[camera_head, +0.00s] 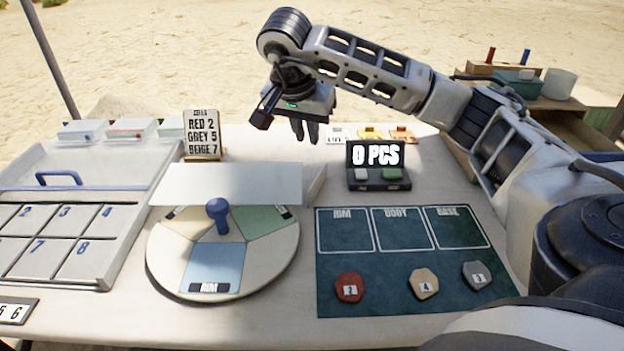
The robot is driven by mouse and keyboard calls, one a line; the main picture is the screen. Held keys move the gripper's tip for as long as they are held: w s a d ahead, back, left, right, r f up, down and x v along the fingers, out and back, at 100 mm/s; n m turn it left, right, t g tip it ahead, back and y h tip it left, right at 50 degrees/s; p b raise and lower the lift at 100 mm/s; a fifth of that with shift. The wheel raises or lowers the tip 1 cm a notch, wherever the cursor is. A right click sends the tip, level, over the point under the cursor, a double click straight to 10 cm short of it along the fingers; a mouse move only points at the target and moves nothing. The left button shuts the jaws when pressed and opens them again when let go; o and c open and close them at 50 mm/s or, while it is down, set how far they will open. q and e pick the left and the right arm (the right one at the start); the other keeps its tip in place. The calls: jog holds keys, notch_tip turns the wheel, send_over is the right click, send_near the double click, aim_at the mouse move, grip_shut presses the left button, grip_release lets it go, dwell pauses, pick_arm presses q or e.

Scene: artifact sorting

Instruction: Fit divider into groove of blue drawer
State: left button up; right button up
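A grey-white case with a blue handle (58,179) stands at the left. Its front part is a tray of numbered square cells (80,221); the left side is cut off by the picture edge. I cannot make out a groove, and no piece is clearly a divider. My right gripper (304,133) hangs above the back of the table, fingers pointing down and near each other. It holds nothing that I can see, and it is well to the right of the blue-handled case. My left gripper is out of view.
A round turntable (168,269) with a blue knob and a white upright panel (230,184) stands mid-table. A dark mat (386,284) with red, beige and grey pieces lies at right. A counter (376,179) and a sign (201,134) stand behind.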

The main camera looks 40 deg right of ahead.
send_over(317, 177)
jog(key=s+a, duration=0.2)
notch_tip(317, 177, down, 9)
jog(key=shift+w+b+x, duration=0.15)
jog(key=shift+w+x, duration=0.05)
jog(key=shift+x, duration=0.8)
jog(key=shift+w+b+x, duration=0.15)
jog(key=shift+x, duration=0.8)
jog(key=shift+w+b+x, duration=0.15)
jog(key=shift+w+x, duration=0.05)
jog(key=shift+x, duration=0.8)
jog(key=shift+d+r, duration=0.1)
jog(key=shift+r, duration=0.05)
grip_shut()
jog(key=shift+r, duration=0.15)
